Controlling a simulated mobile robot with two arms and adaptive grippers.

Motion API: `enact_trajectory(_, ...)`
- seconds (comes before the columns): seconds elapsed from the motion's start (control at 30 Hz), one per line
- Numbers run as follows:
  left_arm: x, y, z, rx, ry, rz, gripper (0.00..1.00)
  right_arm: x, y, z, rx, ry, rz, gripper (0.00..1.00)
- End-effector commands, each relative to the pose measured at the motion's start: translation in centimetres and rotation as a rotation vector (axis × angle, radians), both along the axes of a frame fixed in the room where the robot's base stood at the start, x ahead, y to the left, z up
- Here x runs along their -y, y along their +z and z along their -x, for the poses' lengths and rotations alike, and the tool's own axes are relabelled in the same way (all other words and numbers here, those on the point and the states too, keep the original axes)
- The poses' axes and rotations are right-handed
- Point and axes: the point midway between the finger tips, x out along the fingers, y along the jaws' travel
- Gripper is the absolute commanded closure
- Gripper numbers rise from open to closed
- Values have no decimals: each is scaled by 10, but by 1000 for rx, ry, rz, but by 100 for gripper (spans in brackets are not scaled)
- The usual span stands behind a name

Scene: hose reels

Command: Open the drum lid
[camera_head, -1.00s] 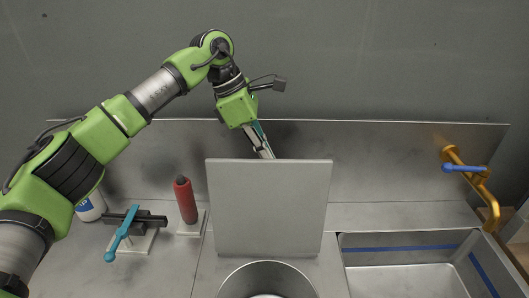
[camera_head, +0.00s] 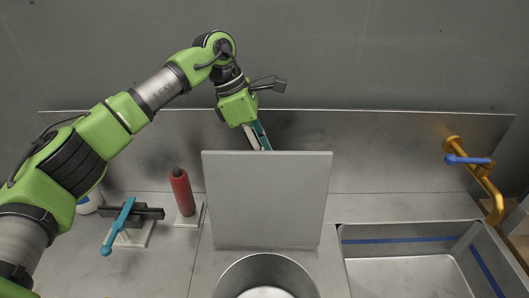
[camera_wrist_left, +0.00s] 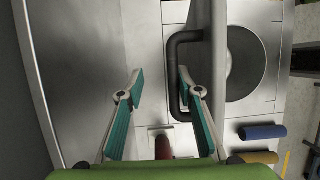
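The drum lid (camera_head: 265,200) is a flat grey square panel standing upright at the back of the round drum opening (camera_head: 265,272). In the left wrist view the lid (camera_wrist_left: 219,60) is seen edge-on, with a dark C-shaped handle (camera_wrist_left: 174,75) on its back face. The drum opening (camera_wrist_left: 243,65) is beyond it. My left gripper (camera_wrist_left: 160,75) is behind the lid with its fingers spread wide and nothing held. One fingertip overlaps the handle loop near the lid; contact is unclear. In the head view the lid hides the fingertips. My right gripper is not in view.
A red cylinder (camera_head: 182,193) and a teal-levered clamp (camera_head: 121,225) stand left of the lid. A metal basin (camera_head: 415,265) lies at right, below an orange pipe with a blue lever (camera_head: 467,160). The back wall is close behind the left gripper.

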Motion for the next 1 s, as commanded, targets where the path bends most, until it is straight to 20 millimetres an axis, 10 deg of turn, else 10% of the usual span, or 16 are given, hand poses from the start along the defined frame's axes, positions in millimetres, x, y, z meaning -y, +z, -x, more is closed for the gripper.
enact_trajectory(0.63,-4,13,-5,16,12,7,74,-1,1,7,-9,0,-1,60)
enact_trajectory(1.0,-30,77,-6,14,9,5,74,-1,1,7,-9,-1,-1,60)
